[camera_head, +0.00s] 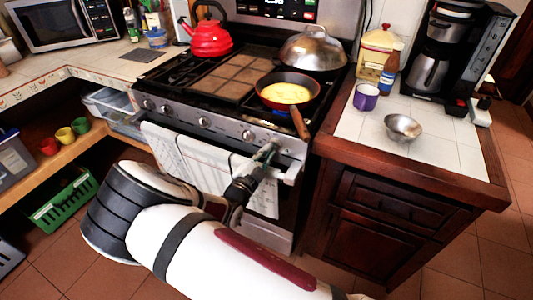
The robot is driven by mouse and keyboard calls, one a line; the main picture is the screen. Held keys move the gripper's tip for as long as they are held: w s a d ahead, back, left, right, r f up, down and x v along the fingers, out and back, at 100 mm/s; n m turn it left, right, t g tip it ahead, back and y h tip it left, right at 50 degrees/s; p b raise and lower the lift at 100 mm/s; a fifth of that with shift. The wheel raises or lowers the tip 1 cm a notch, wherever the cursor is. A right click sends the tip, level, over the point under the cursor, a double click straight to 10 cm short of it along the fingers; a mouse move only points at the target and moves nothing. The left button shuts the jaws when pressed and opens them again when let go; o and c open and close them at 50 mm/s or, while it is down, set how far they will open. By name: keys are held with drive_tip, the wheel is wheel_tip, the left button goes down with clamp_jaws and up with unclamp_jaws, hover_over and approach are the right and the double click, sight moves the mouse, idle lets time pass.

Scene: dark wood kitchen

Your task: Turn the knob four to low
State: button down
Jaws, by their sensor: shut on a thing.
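The stove (215,125) has a row of round silver knobs along its front panel. Several show to the left of my gripper, among them one (204,122) near the middle and one (247,136) just left of the fingers. My gripper (270,150) is at the right part of the panel, shut on a stove knob there. The fingers mostly hide that knob, so its number and setting cannot be read. My arm reaches up to it from below, in front of the oven door.
A pan (288,92) with yellow food sits on the front right burner, its wooden handle (299,122) sticking out above my gripper. Towels (190,155) hang on the oven handle. A red kettle (208,38) and a metal dome (312,49) stand behind. The counter (440,152) is at right.

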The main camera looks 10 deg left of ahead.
drive_tip(key=shift+f, duration=0.1)
idle(0.4)
drive_tip(key=c, duration=1.7)
unclamp_jaws()
drive_tip(key=v, duration=1.2)
